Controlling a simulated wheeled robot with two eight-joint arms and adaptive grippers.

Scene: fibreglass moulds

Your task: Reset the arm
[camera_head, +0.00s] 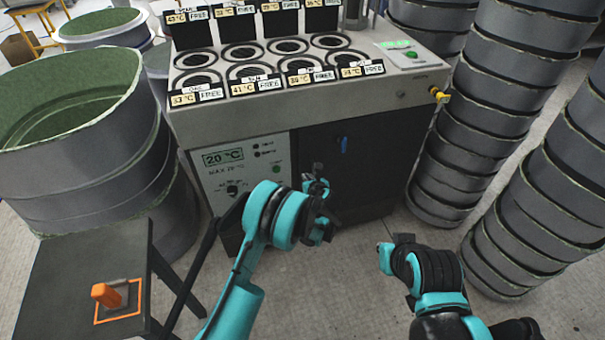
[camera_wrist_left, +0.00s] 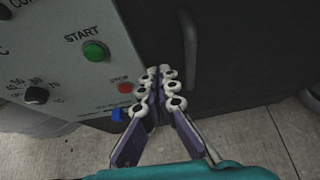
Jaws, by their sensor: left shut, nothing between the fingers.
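My left arm (camera_head: 262,220) reaches in from the lower left, bent at the elbow. My left gripper (camera_head: 318,188) is in front of the machine's dark lower front. In the left wrist view its fingers (camera_wrist_left: 160,73) are shut together and empty, beside the red stop button and the dark door. I cannot tell if they touch the machine. My right arm (camera_head: 432,275) comes in at the bottom right over bare floor. My right gripper points left, partly hidden by its own arm, and its fingers are too unclear to read.
The grey heating machine (camera_head: 372,108) has a panel with a green start button (camera_wrist_left: 95,51) and a dial (camera_wrist_left: 37,95). Stacked grey moulds (camera_head: 485,110) stand at right and a large drum (camera_head: 85,150) at left. Floor between is clear.

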